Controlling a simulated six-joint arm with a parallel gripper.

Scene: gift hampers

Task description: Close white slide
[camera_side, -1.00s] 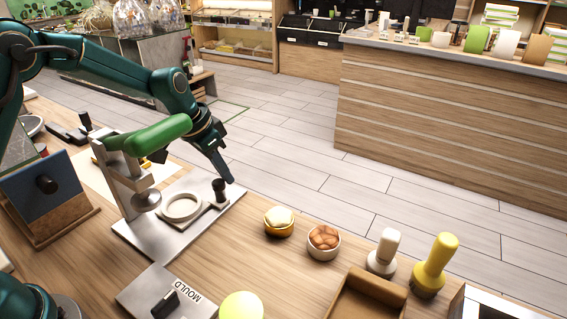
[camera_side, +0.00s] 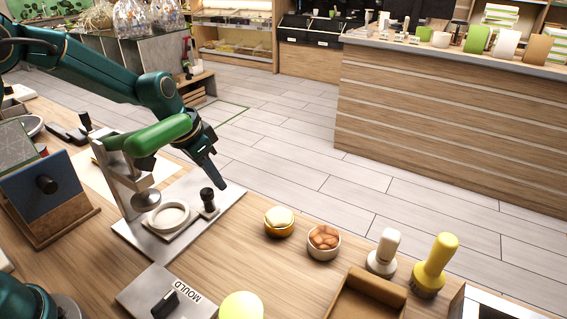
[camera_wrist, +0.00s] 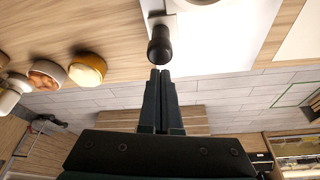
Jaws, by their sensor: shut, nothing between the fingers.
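The white slide (camera_side: 190,226) lies on the metal base plate (camera_side: 140,241) of a press with a green lever (camera_side: 158,135). It carries a white ring (camera_side: 168,217) and a black knob (camera_side: 208,199) at its right end. The ring sits close to below the round press head (camera_side: 146,199). My gripper (camera_side: 218,184) is shut and empty, its tips beside the knob on the far right side. In the wrist view the shut fingertips (camera_wrist: 160,72) are right at the black knob (camera_wrist: 160,45); whether they touch is hard to tell.
A plate marked MOULD (camera_side: 170,292) lies in front. The wood between is clear.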

